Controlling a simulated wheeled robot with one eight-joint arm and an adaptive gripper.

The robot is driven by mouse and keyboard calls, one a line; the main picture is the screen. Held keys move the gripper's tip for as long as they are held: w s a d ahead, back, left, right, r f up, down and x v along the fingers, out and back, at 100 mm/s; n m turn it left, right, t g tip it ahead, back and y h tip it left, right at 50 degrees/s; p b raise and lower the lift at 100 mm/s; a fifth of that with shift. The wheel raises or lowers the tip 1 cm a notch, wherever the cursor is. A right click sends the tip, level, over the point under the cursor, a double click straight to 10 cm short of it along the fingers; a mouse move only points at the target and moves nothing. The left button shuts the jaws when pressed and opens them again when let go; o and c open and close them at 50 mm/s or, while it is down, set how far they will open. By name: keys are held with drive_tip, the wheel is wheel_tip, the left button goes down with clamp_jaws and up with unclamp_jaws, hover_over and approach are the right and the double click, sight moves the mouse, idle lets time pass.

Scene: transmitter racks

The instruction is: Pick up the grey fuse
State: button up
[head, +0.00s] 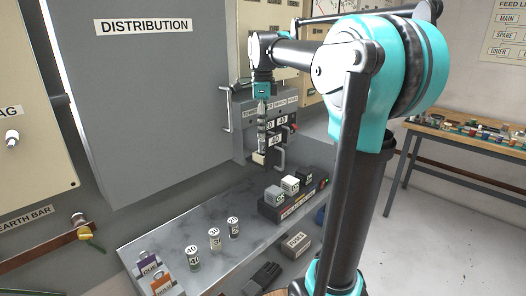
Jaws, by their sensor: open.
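My gripper (264,140) points down in front of a grey wall unit with numbered labels, and it appears empty. Its fingers are small here and overlap the unit behind. Three small labelled cylinders stand upright on the grey shelf (160,243): a left one (194,260), a middle one (214,240) and a right one (233,229). A grey block (273,196), a white block (290,184) and a darker block (305,174) sit in a row on a dark holder (284,211). I cannot tell for certain which item is the grey fuse. My gripper is above and apart from all of these.
The wall unit (243,140) has protruding handles close to my gripper. A dark box (296,245) and a black glove (263,277) are at the front. A cluttered wooden bench (455,134) stands at the right.

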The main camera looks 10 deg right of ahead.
sight(263, 140)
drive_tip(key=shift+w+f, duration=0.15)
drive_tip(key=shift+f, duration=2.6)
clamp_jaws()
drive_tip(key=shift+r, duration=0.1)
